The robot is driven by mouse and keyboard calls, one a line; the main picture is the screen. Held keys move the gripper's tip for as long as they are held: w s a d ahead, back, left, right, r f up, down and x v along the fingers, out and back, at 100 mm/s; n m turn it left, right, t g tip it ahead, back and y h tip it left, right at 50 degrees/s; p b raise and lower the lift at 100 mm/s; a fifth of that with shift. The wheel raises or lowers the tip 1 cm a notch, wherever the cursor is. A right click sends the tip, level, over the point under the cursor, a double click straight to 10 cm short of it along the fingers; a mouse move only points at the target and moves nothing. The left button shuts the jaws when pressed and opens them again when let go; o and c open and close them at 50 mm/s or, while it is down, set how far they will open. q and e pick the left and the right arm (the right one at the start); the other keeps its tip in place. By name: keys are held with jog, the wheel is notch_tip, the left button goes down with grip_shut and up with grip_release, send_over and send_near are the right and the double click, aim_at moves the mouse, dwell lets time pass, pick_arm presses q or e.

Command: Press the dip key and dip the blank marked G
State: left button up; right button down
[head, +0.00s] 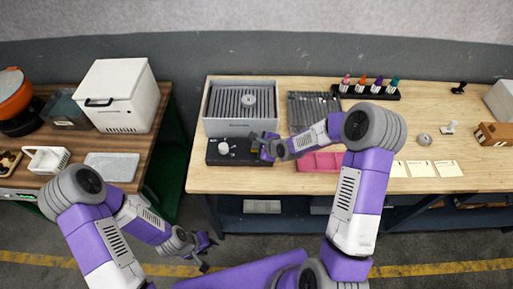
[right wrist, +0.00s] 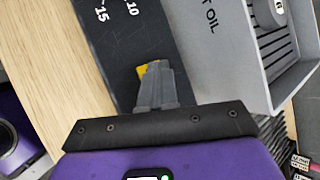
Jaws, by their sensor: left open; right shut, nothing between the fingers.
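A grey quench bath (head: 240,126) with a slatted grate stands at the left of the light wood table. A round metal blank (head: 248,100) lies on the grate; its mark is too small to read. The bath's side (right wrist: 213,55) shows part of the word OIL in the right wrist view. A black control panel (head: 238,158) with a pale knob (head: 223,148) sits in front. My right gripper (head: 260,147) is shut and empty over the panel's right end. Its fingertips (right wrist: 152,72) partly cover a yellow key (right wrist: 146,68); contact is unclear. My left gripper (head: 207,252) is open, low before the tables.
A dark ribbed tray (head: 313,108) and a pink tray (head: 318,162) lie right of the bath. Another round metal piece (head: 424,139) lies farther right, near pale cards (head: 421,169). A bottle rack (head: 368,94) stands behind. A white box (head: 118,95) stands on the left table.

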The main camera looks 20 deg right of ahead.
jog(key=shift+r+p, duration=0.5)
jog(key=shift+r, duration=0.3)
jog(key=shift+r+p, duration=1.6)
jog(key=shift+r, duration=1)
jog(key=shift+f, duration=0.1)
